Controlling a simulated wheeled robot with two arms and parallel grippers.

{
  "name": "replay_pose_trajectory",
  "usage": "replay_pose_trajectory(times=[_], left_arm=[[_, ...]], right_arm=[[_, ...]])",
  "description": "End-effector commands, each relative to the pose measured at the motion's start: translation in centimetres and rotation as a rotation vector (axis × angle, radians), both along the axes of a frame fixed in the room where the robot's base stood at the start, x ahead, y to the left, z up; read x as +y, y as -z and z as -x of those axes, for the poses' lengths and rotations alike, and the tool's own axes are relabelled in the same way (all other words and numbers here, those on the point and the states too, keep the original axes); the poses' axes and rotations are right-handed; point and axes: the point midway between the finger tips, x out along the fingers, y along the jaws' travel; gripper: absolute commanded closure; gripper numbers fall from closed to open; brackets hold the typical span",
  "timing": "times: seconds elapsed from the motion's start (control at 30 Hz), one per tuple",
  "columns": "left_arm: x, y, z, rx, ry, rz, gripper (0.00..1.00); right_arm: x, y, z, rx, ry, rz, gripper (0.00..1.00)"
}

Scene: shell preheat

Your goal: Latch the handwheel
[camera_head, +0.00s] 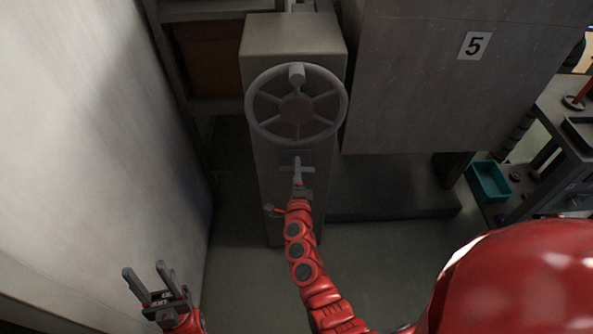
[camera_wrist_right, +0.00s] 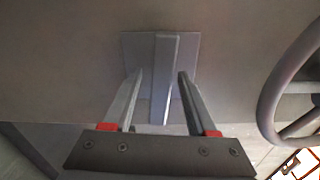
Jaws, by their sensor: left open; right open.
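The grey spoked handwheel (camera_head: 341,121) is on the front of a grey pedestal, with its knob (camera_head: 297,73) at the top of the rim. Below the wheel is a small latch plate with a bar-shaped lever (camera_head: 309,169); in the right wrist view the lever (camera_wrist_right: 165,62) stands out from its plate (camera_wrist_right: 130,52). My right gripper (camera_head: 297,164) is at the lever. In the right wrist view its open fingers (camera_wrist_right: 160,80) are on either side of the lever, with gaps visible. My left gripper (camera_head: 146,282) is open and empty at lower left, away from the wheel.
A large grey cabinet marked 5 (camera_head: 430,80) stands right of the pedestal (camera_head: 268,185). A pale wall (camera_head: 90,130) is at left. A shelf with a teal bin (camera_head: 489,181) is at far right. The wheel rim (camera_wrist_right: 272,90) is close at right in the wrist view.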

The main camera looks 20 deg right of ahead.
Motion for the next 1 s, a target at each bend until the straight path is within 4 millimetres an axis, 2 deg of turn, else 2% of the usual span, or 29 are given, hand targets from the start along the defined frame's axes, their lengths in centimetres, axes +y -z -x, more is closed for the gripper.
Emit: replay_pose_trajectory(times=[0.1, 0.4, 0.63, 0.83, 1.0], left_arm=[[0.00, 0.00, 0.00, 0.000, 0.000, 0.000, 0.50], [0.00, 0.00, 0.00, 0.000, 0.000, 0.000, 0.50], [0.00, -0.04, 0.00, 0.000, 0.000, 0.000, 0.50], [0.00, -0.48, 0.00, 0.000, 0.000, 0.000, 0.50], [0.00, -0.40, 0.00, 0.000, 0.000, 0.000, 0.50]], right_arm=[[0.02, -0.02, 0.01, 0.000, 0.000, 0.000, 0.44], [0.03, -0.03, 0.02, 0.000, -0.001, 0.000, 0.98], [0.03, -0.04, 0.02, 0.001, -0.001, 0.005, 1.00], [0.02, -0.07, 0.03, 0.031, 0.000, 0.105, 1.00], [0.05, -0.01, 0.03, 0.031, -0.001, 0.108, 1.00]])
